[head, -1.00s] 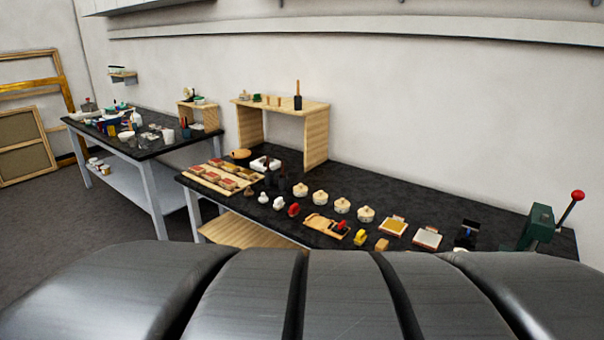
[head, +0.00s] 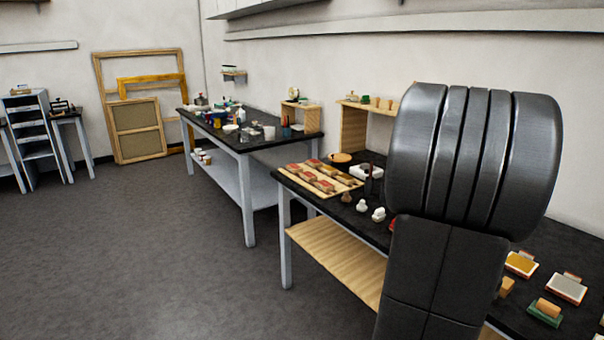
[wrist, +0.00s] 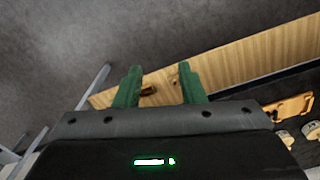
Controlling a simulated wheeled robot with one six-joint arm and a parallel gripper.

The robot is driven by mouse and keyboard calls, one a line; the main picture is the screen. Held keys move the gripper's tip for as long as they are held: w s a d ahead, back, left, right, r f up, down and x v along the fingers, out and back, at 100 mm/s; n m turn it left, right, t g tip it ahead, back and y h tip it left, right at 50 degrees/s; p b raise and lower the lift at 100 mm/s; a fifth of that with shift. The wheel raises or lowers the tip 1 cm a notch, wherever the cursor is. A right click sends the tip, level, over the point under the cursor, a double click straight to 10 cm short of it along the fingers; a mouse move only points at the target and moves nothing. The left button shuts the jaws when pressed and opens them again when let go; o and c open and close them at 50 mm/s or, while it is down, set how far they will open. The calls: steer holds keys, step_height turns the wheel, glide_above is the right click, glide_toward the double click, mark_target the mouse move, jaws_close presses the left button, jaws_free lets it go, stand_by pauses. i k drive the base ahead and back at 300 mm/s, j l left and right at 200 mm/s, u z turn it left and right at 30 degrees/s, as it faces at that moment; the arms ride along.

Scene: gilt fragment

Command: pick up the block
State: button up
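In the head view, a wooden block on a green base (head: 546,308) lies on the near right of the black table (head: 575,240). A yellowish block (head: 505,287) lies just left of it. I cannot tell which block the task means. My arm hides much of the table and my fingers in the head view.
A tray of red and tan blocks (head: 318,178) lies at the table's far left end. Framed pads (head: 566,288) lie at the right. A wooden shelf (head: 340,262) is below the tabletop. A second cluttered table (head: 240,145) stands farther off. Grey floor (head: 150,250) is open at left.

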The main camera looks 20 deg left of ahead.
mark_target(308, 176)
steer(key=i+j+u, duration=0.1)
steer(key=i+j, duration=0.25)
steer(key=i+j+u, duration=0.1)
steer(key=i+j, duration=0.25)
steer(key=i, duration=0.25)
steer(key=i+j, duration=0.3)
steer(key=i, duration=0.2)
steer(key=i+j+u, duration=0.15)
steer(key=i+j, duration=0.15)
steer(key=i, duration=0.2)
steer(key=i+j+u, duration=0.1)
steer(key=i, duration=0.4)
steer(key=i+j+u, duration=0.1)
steer(key=i+j, duration=0.2)
steer(key=i, duration=0.2)
